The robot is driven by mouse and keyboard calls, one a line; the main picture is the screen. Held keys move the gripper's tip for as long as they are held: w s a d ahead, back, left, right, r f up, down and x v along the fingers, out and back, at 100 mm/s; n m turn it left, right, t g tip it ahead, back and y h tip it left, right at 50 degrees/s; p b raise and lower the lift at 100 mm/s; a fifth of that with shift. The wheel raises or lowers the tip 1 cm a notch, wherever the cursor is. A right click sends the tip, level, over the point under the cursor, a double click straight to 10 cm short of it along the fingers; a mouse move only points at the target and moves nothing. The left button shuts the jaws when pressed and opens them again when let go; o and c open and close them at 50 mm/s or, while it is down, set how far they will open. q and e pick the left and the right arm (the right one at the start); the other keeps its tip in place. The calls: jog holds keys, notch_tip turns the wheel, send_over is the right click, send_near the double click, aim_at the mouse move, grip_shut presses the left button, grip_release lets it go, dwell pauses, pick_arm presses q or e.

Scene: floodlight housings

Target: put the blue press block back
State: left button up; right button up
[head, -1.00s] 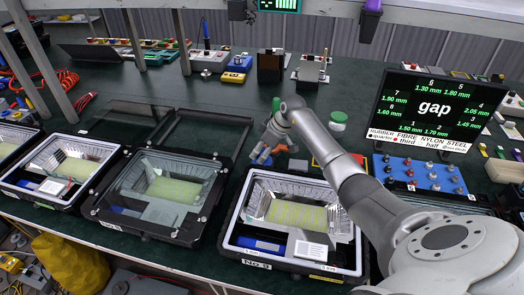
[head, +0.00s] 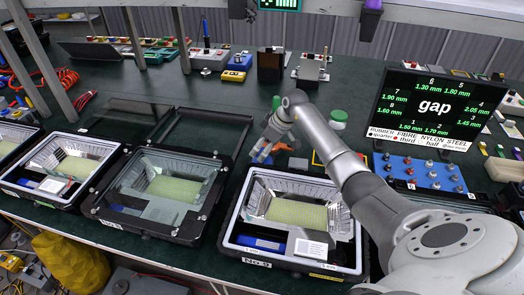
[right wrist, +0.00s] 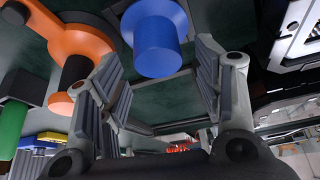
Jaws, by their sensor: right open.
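The blue press block (right wrist: 158,40) shows in the right wrist view as a blue cylinder with a wider round flange. It lies beyond and between the fingertips of my right gripper (right wrist: 157,68), which is open and empty. No contact between finger and block is visible. In the head view my right gripper (head: 260,154) hangs over the dark green bench, just behind the open housing No 9 (head: 232,212). My left gripper is not in view.
An orange part with a dark knob (right wrist: 88,42) and a green cylinder (right wrist: 12,128) are left of the fingers. A white-capped green jar (head: 338,120) and the gap screen (head: 435,105) stand right of the gripper. A glass-covered housing (head: 165,190) is left of No 9.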

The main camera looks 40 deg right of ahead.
jog(key=v, duration=1)
jog(key=shift+s+r, duration=0.2)
jog(key=shift+r, duration=0.1)
jog(key=shift+d, duration=0.15)
